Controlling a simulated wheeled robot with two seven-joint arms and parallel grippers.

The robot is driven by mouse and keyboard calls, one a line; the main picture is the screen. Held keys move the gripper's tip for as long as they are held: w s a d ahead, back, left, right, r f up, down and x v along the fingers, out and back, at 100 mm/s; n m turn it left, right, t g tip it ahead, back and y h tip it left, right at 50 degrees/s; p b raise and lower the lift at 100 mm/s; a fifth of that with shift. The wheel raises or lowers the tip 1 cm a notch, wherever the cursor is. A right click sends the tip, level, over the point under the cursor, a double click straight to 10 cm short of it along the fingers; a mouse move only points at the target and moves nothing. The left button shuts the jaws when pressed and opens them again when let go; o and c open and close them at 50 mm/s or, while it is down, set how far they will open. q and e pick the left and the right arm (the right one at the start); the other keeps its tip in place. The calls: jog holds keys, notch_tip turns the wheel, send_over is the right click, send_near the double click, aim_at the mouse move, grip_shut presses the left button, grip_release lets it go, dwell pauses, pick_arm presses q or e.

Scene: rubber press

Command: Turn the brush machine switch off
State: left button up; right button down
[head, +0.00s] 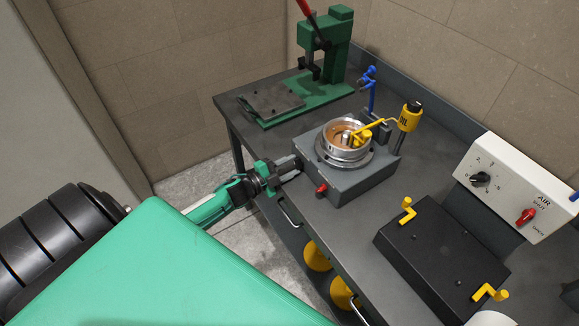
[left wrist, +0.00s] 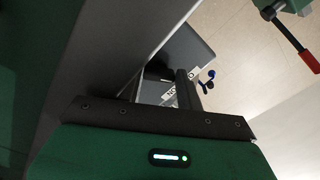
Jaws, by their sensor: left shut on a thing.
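The brush machine (head: 345,178) is a grey box with a round metal bowl (head: 345,145) on top, on the dark table. A red knob (head: 321,190) is on its front corner. My left gripper (head: 291,165) reaches in from the left and is against the machine's left side. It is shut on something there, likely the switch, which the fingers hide. In the left wrist view, a white label (left wrist: 180,98) with upside-down letters shows beside a dark finger (left wrist: 184,85). The switch's position cannot be made out. My right gripper is not in view.
A green press (head: 335,50) with a red lever stands behind. A blue fitting (head: 370,78) and a yellow oil bottle (head: 409,116) are near the machine. A black box with yellow handles (head: 440,250) and a white control panel (head: 515,190) are to the right. The table's (head: 300,210) left edge lies under my gripper.

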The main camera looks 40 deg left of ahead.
pick_arm(q)
jog(key=o, duration=0.7)
jog(key=shift+f, duration=0.1)
